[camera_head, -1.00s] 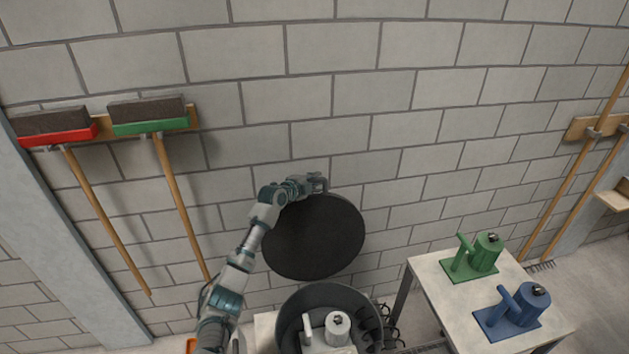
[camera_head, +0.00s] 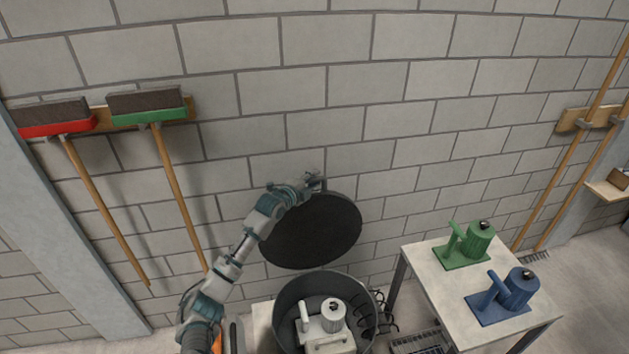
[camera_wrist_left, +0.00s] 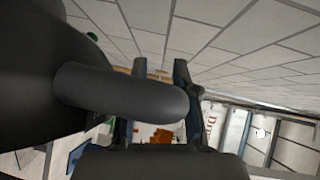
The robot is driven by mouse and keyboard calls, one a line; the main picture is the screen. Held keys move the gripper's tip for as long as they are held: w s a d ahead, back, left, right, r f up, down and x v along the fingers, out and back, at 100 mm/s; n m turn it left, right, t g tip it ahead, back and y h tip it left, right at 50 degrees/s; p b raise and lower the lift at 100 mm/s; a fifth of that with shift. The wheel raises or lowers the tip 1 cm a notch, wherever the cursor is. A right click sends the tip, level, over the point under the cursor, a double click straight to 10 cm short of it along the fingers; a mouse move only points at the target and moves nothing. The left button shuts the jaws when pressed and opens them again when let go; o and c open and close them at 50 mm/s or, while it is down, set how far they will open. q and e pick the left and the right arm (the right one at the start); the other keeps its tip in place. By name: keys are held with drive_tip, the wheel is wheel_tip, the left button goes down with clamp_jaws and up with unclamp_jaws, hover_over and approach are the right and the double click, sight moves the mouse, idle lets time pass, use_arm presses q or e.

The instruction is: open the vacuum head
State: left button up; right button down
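The vacuum head, a round black lid (camera_head: 312,232), stands raised and tilted up against the wall side, above a dark open drum (camera_head: 283,312). A white pump-like object (camera_head: 326,322) sits inside the drum. My left gripper (camera_head: 318,183) is at the lid's upper edge. In the left wrist view a thick dark handle (camera_wrist_left: 120,90) crosses in front of the left gripper's two fingers (camera_wrist_left: 161,75), which stand apart with a gap between them. The handle does not look clamped, though contact is unclear. My right gripper is not in view.
A table (camera_head: 433,290) at the right holds a green pump (camera_head: 468,243) and a blue pump (camera_head: 506,295). Red (camera_head: 57,128) and green (camera_head: 150,116) brooms hang on the block wall at the left. Coiled dark hose (camera_head: 385,310) lies beside the drum.

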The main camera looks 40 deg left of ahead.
use_arm(q)
drive_tip(key=shift+a+f, duration=0.2)
drive_tip(key=shift+f, duration=0.05)
drive_tip(key=shift+s+d+r, duration=0.1)
drive_tip(key=shift+d+r, duration=0.05)
drive_tip(key=shift+d, duration=0.05)
drive_tip(key=shift+d+r, duration=0.2)
drive_tip(key=shift+d, duration=0.35)
drive_tip(key=shift+a, duration=0.2)
drive_tip(key=shift+s+a+f, duration=0.1)
drive_tip(key=shift+s+a, duration=0.05)
drive_tip(key=shift+a, duration=0.05)
drive_tip(key=s+r, duration=0.1)
drive_tip(key=s, duration=1)
drive_tip(key=shift+s+d+r, duration=0.2)
drive_tip(key=shift+d+r, duration=0.15)
drive_tip(key=shift+d, duration=0.1)
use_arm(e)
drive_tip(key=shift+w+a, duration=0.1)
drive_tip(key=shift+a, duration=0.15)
use_arm(q)
drive_tip(key=shift+d, duration=0.1)
